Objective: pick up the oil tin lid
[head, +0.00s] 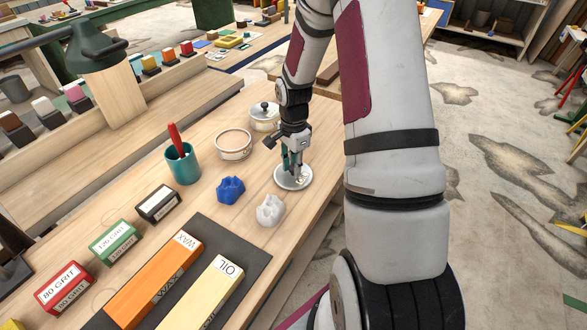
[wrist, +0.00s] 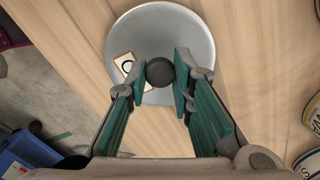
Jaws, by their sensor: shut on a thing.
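The oil tin lid (head: 285,183) is a round silver disc with a dark knob and a small label, near the right edge of the bench. In the wrist view the lid (wrist: 160,25) lies below my gripper (wrist: 162,82), whose green-padded fingers stand on either side of the dark knob (wrist: 160,72). In the head view my gripper (head: 292,163) points down over the lid and is shut on its knob. The label is partly hidden by a finger. I cannot tell whether the lid touches the bench.
An open tin (head: 233,146) and a lidded tin (head: 264,113) stand left of my gripper.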

